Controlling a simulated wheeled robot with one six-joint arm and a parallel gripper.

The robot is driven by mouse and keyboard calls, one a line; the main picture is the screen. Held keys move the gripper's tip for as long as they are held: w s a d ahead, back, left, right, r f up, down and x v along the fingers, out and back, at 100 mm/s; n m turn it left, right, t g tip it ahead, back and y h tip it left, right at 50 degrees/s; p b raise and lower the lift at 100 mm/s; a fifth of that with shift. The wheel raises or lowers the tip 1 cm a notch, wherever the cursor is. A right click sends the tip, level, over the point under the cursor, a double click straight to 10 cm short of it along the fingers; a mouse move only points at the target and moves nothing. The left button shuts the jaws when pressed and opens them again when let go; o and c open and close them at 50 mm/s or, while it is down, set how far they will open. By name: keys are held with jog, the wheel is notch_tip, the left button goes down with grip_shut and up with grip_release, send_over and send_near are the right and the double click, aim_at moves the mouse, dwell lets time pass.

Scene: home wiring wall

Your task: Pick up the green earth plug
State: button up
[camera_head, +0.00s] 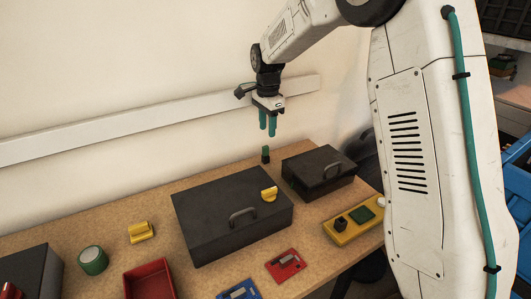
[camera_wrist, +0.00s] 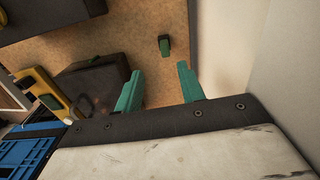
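The green earth plug (camera_head: 265,154) stands upright on the wooden bench near the wall, between two dark cases; it has a green top and a dark lower part. In the wrist view the plug (camera_wrist: 164,45) lies beyond the fingertips, roughly between their lines. My gripper (camera_head: 268,133) hangs above the plug with its two teal fingers pointing down. In the wrist view the fingers of my gripper (camera_wrist: 158,79) are apart with nothing between them. The gripper is not touching the plug.
A large dark case (camera_head: 215,205) with a yellow piece (camera_head: 268,194) on it is in front. A smaller dark case (camera_head: 325,165) is to the right, near a yellow box (camera_head: 343,232). A red tray (camera_head: 150,281), a green tape roll (camera_head: 93,260) and a white wall rail (camera_head: 150,115) also show.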

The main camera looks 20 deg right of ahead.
aim_at(265, 147)
jog(key=f, duration=0.2)
jog(key=w+f, duration=0.1)
jog(key=shift+a+f, duration=0.1)
jog(key=shift+f, duration=0.25)
notch_tip(265, 147, down, 5)
jog(key=shift+a+f, duration=0.1)
grip_shut()
